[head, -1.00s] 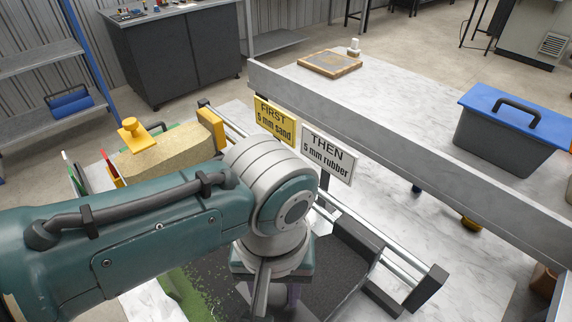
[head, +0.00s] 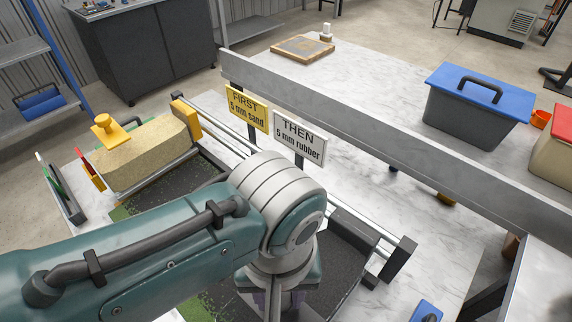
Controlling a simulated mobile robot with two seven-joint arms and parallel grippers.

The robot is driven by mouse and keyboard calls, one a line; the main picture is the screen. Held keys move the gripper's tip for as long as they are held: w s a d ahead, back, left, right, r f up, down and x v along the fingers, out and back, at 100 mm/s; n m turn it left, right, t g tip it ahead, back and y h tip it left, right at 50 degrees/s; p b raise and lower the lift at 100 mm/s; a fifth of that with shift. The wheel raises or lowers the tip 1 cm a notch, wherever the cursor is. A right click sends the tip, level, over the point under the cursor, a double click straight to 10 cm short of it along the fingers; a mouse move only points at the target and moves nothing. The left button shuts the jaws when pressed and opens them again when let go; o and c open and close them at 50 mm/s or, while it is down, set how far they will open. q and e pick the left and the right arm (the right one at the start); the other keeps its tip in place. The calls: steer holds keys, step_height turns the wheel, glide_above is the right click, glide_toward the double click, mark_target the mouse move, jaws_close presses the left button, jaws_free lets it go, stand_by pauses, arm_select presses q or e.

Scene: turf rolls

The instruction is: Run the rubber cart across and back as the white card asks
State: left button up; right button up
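The white card (head: 299,140) reads "THEN 5 mm rubber". The yellow card (head: 247,108) beside it reads "FIRST 5 mm sand". A cart with pale sand (head: 150,160) sits at the left end of the rails (head: 215,122). A dark hopper filled with black granules (head: 345,262), apparently the rubber cart, is at the right end, partly behind my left arm. Between them lies a strip of green turf (head: 195,312) with dark granules. My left wrist (head: 278,270) hangs over the hopper's left part; its fingertips and any grip are hidden. My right gripper is out of view.
A long grey beam (head: 380,130) runs behind the cards. Beyond it stand a grey bin with blue lid (head: 478,105) and a framed board (head: 302,48). Yellow knob (head: 104,128) stands by the sand cart. A blue object (head: 425,311) is at the lower right.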

arm_select(q)
steer(key=shift+o, duration=1.4)
steer(key=shift+s+d, duration=0.15)
steer(key=shift+d, duration=0.15)
steer(key=shift+o, duration=0.9)
steer(key=shift+a, duration=0.1)
step_height(320, 180, up, 9)
steer(key=p, duration=0.3)
steer(key=shift+r, duration=0.5)
